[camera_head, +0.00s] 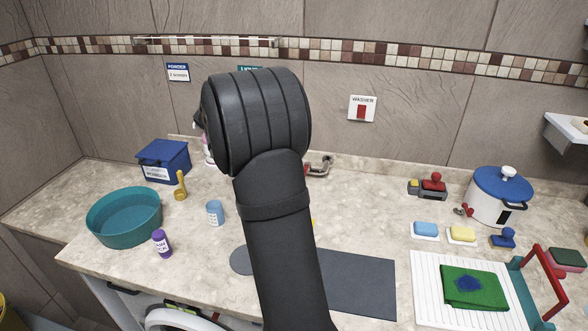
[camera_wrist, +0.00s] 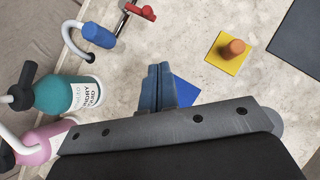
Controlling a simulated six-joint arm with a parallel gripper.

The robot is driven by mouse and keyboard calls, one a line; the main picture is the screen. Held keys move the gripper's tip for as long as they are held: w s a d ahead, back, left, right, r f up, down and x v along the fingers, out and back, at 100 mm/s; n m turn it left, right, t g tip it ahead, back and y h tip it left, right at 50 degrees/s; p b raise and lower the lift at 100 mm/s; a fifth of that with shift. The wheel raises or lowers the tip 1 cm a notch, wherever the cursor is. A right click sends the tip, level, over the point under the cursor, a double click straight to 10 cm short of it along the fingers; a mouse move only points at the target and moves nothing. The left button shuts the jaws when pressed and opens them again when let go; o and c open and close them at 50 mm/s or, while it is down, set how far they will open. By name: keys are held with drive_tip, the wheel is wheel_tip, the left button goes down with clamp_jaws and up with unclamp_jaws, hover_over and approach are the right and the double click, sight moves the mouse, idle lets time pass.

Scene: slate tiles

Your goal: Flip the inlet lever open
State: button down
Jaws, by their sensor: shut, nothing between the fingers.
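A metal pipe fitting (camera_head: 321,168) with a red part stands at the back of the counter, partly hidden by my arm in the head view. My arm hides the gripper in the head view.
In the wrist view, a white hooked pipe with a blue end (camera_wrist: 99,35), a teal bottle (camera_wrist: 68,91) and a pink bottle (camera_wrist: 42,143) stand left of the fingers. An orange knob (camera_wrist: 234,48) on a yellow square is at right. A blue patch (camera_wrist: 186,91) lies beside the fingers.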

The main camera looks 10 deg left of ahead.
drive_tip(key=shift+s+a+n+t, duration=0.3)
drive_tip(key=shift+a+n, duration=0.1)
drive_tip(key=shift+a, duration=0.3)
drive_tip(key=shift+w, duration=0.1)
drive_tip(key=x, duration=1)
drive_tip(key=shift+d, duration=0.35)
drive_tip(key=w+d, duration=0.2)
drive_tip(key=shift+w+d, duration=0.25)
drive_tip(key=shift+w, duration=0.15)
